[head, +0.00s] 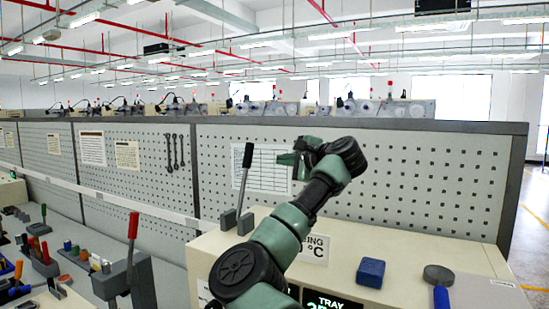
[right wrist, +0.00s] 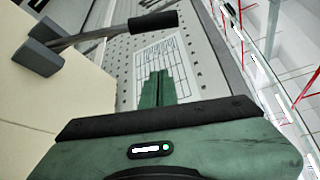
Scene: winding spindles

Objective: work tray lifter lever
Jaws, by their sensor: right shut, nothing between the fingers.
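A lever with a black handle (head: 248,156) and a metal shaft stands nearly upright between two dark grey blocks on top of the beige machine (head: 405,256). The same lever shows in the right wrist view at upper left (right wrist: 105,32). My right gripper (head: 291,160) is raised above the machine, to the right of the lever's handle and apart from it. Its green fingers (right wrist: 157,88) are together and empty. A display on the machine's front reads "TRAY", partly hidden by my right arm. My left gripper is not in view.
A blue block (head: 370,272) and a round grey-headed tool with a blue handle (head: 440,286) are on the machine's right side. A red-handled lever (head: 133,228) stands at left, near a cluttered bench. A pegboard partition (head: 430,180) stands behind.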

